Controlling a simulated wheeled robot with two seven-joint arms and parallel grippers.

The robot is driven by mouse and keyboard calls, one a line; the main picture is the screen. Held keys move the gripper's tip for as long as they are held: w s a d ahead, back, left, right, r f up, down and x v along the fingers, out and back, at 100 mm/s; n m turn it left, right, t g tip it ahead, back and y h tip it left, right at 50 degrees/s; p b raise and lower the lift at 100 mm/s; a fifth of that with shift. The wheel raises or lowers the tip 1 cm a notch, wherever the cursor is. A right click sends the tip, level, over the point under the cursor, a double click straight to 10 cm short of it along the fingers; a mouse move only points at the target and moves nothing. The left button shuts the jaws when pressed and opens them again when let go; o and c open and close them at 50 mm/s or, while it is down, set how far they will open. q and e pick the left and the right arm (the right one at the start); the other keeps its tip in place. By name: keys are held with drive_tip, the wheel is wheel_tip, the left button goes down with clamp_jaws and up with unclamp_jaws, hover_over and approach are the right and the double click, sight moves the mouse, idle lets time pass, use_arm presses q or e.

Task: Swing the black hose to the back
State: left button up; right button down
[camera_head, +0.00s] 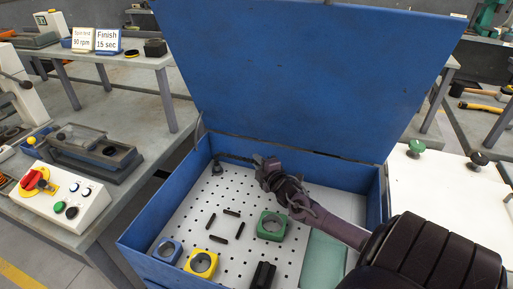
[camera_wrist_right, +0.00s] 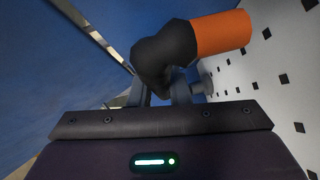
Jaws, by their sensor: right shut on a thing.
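The black hose (camera_head: 236,157) lies at the back left inside the blue box, running from a dark fitting (camera_head: 217,167) toward my right gripper. My right gripper (camera_head: 262,164) reaches in from the lower right, low near the back wall, and is shut on the hose. In the right wrist view, a black bent piece of the hose (camera_wrist_right: 165,52) sits at the fingers (camera_wrist_right: 165,95), with an orange cylindrical section (camera_wrist_right: 222,32) beside it. The gripper hides part of the hose in the head view. My left gripper is not in view.
The blue box (camera_head: 130,243) has its lid (camera_head: 310,70) raised and a white perforated floor (camera_head: 240,195). On the floor are green (camera_head: 272,236), yellow (camera_head: 190,269) and blue (camera_head: 160,256) ring blocks, several small black bars and a black block (camera_head: 263,275). A control box (camera_head: 60,200) stands left.

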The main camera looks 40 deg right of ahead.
drive_tip(key=shift+d+r, duration=0.2)
drive_tip(key=c, duration=1.6)
unclamp_jaws()
drive_tip(key=shift+w, duration=0.1)
drive_tip(key=shift+o, duration=1.2)
drive_tip(key=shift+w+d+f, duration=0.1)
drive_tip(key=shift+f, duration=0.15)
drive_tip(key=v, duration=0.8)
drive_tip(key=shift+w, duration=0.1)
